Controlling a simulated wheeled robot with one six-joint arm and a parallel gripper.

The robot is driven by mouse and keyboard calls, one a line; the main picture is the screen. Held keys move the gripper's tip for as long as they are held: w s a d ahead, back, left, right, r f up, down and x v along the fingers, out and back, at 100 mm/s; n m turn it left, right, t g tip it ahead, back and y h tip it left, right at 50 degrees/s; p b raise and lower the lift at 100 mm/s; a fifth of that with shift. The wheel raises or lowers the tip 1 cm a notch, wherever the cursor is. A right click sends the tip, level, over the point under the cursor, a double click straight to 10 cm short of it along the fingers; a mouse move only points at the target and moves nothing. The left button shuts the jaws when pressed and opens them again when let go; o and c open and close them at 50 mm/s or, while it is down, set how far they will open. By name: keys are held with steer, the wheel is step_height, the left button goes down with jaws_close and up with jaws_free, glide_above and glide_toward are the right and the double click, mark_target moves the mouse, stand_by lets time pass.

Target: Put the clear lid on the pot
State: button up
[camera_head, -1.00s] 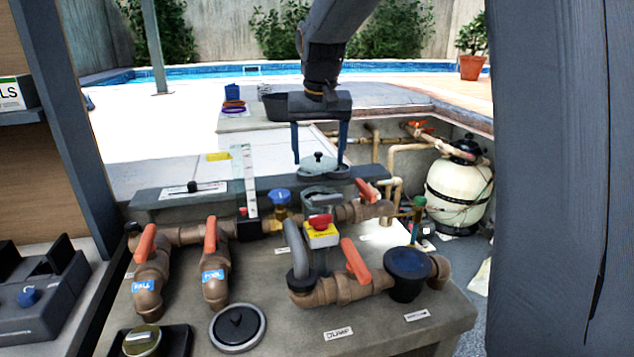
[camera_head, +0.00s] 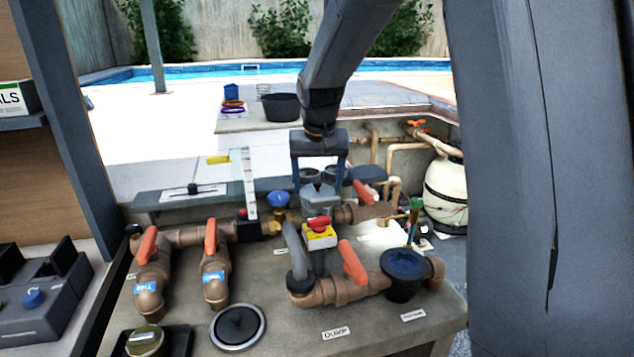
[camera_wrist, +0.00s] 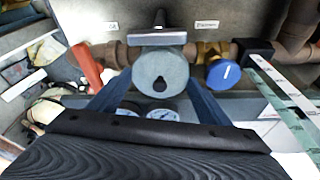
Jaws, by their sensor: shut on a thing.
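My gripper (camera_head: 319,178) points down, shut on the clear lid (camera_wrist: 160,65), a grey-green disc with a dark knob, seen between the fingers in the wrist view. In the head view the lid (camera_head: 318,193) is hard to tell from a grey housing (camera_head: 318,208) just below it, behind the yellow box with the red button. I cannot tell whether they touch. A dark round pot (camera_head: 403,268) with a blue inside sits on the pipe at front right, apart from my gripper. Which of these two is the task's pot is unclear.
A blue knob (camera_head: 278,199) and an orange valve handle (camera_head: 366,192) flank my gripper closely. Pressure gauges (camera_wrist: 160,114) stand behind the lid. An upright ruler-like strip (camera_head: 249,184) is to the left. A black lid with a grey rim (camera_head: 237,327) lies at the front.

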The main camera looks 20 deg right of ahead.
steer(key=shift+f, duration=0.25)
steer(key=o, duration=1.1)
steer(key=b+v, duration=0.1)
steer(key=v, duration=0.5)
steer(key=b+v, duration=0.1)
steer(key=v, duration=0.6)
steer(key=shift+w, duration=0.25)
